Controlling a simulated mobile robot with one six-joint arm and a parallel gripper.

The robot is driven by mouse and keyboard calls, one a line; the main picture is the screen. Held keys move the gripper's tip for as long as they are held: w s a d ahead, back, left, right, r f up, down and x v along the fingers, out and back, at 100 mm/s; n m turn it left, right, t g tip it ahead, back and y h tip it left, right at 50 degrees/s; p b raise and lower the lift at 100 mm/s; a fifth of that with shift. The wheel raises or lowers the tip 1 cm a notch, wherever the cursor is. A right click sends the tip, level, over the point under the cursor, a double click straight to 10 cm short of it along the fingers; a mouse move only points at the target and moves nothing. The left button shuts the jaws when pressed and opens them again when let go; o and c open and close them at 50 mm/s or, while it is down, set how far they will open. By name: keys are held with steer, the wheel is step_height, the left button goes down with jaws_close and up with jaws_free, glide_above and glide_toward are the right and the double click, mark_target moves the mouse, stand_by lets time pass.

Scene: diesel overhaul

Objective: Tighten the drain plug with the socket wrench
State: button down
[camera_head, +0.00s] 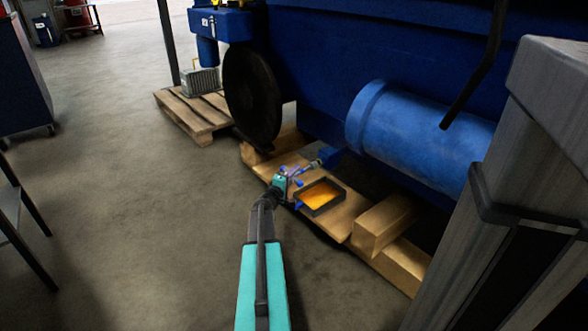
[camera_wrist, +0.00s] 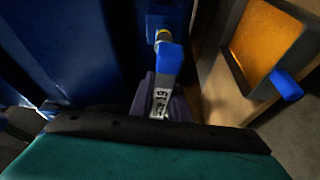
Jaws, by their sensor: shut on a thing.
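My gripper (camera_head: 297,174) is low beside the blue engine, shut on the socket wrench (camera_head: 312,165). In the wrist view, the wrench (camera_wrist: 168,62) shows a blue upper part and a pale part marked "19" between my dark fingers (camera_wrist: 161,103). Its far end reaches toward a small blue block (camera_head: 329,156) low on the engine, which also shows in the wrist view (camera_wrist: 165,16).
A dark drain pan (camera_head: 328,209) with orange liquid stands on the wooden pallet (camera_head: 345,222), close to the right of my gripper. A blue cylinder (camera_head: 420,135) overhangs to the right. A wooden block (camera_head: 382,225) lies in front.

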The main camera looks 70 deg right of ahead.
steer(key=shift+n+y+p, duration=0.7)
steer(key=shift+n+p, duration=0.8)
steer(key=shift+p, duration=1.65)
steer(key=n+y+p, duration=0.1)
steer(key=n+p, duration=0.2)
steer(key=p, duration=0.6)
steer(key=shift+d+f, duration=0.1)
steer(key=shift+f, duration=0.05)
steer(key=n+p, duration=0.1)
steer(key=p, duration=0.1)
steer(key=shift+f+g+y+p, duration=0.1)
steer(key=shift+g+y+p, duration=0.2)
steer(key=shift+y+p, duration=0.1)
steer(key=shift+f, duration=0.2)
steer(key=shift+r+n+p, duration=0.2)
steer(key=shift+n+p, duration=0.1)
steer(key=shift+p, duration=0.85)
steer(key=n+p, duration=0.1)
steer(key=p, duration=0.2)
steer(key=shift+g+y, duration=0.3)
steer(key=shift+y, duration=0.1)
steer(key=n+p, duration=0.1)
steer(key=p, duration=0.3)
steer(key=n+g+y+p, duration=0.1)
steer(key=p, duration=0.2)
steer(key=n+y+p, duration=0.1)
steer(key=p, duration=0.3)
steer(key=shift+s+a+f+n+g+p, duration=0.1)
steer(key=shift+s+a+n+g+p, duration=0.1)
steer(key=shift+s+n+g+p, duration=0.15)
